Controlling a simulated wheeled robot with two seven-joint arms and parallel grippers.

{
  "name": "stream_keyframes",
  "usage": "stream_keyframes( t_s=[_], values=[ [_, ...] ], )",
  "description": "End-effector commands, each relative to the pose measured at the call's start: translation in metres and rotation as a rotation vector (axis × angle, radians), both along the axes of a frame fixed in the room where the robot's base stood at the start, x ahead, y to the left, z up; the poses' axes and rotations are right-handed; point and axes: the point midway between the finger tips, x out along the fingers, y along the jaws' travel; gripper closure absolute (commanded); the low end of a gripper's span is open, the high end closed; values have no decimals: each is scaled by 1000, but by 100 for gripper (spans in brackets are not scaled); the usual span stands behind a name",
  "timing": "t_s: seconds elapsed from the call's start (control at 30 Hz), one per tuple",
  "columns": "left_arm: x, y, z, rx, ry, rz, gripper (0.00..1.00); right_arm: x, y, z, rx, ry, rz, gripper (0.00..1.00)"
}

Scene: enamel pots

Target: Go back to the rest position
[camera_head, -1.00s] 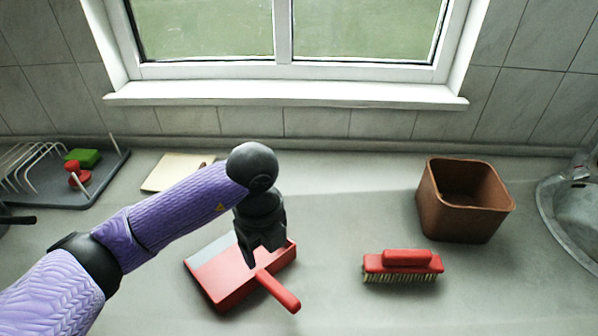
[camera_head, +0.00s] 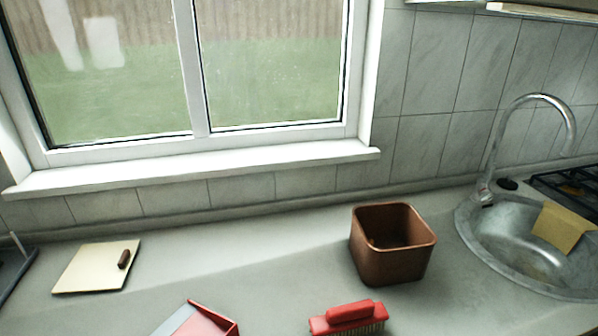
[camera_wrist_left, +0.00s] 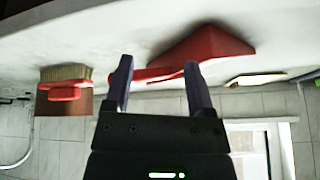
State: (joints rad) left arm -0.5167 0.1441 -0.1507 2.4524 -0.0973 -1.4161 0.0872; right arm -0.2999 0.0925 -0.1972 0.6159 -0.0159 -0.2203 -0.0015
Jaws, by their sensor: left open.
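My left gripper (camera_wrist_left: 157,90) shows in the left wrist view with its two fingers apart and nothing between them that it grips. The red dustpan (camera_wrist_left: 210,50) lies beyond the fingertips in that view, and its handle shows behind the fingers. In the head view only the top of the dustpan (camera_head: 208,322) shows at the bottom edge. Neither of my arms is visible in the head view. My right gripper is in no view.
A red brush (camera_head: 348,317) lies on the counter near a brown square bin (camera_head: 392,245). A cream board (camera_head: 95,268) with a brown handle lies at left. A metal sink (camera_head: 520,250) with a tap (camera_head: 540,100) is at right, holding a yellow item (camera_head: 562,227).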

Motion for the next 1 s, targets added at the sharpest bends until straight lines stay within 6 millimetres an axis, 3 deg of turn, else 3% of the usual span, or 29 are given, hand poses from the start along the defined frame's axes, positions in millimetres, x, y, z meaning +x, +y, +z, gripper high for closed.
stream_keyframes(
  t_s=[0.1,0.3,0.47,0.6,0.7,0.83,1.0],
  values=[
    [-48,-7,-21,-46,238,-64,30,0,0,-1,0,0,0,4],
    [-41,-7,-112,-33,276,-67,30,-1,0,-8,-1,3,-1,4],
    [-61,-4,-191,-25,320,-75,30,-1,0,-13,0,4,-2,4],
    [-107,4,-266,-14,376,-88,30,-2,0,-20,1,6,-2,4],
    [-150,14,-305,-5,411,-97,30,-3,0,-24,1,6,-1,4],
    [-190,23,-324,1,437,-106,30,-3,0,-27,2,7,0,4],
    [-192,23,-325,0,439,-106,30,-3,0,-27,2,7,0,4]
  ],
)
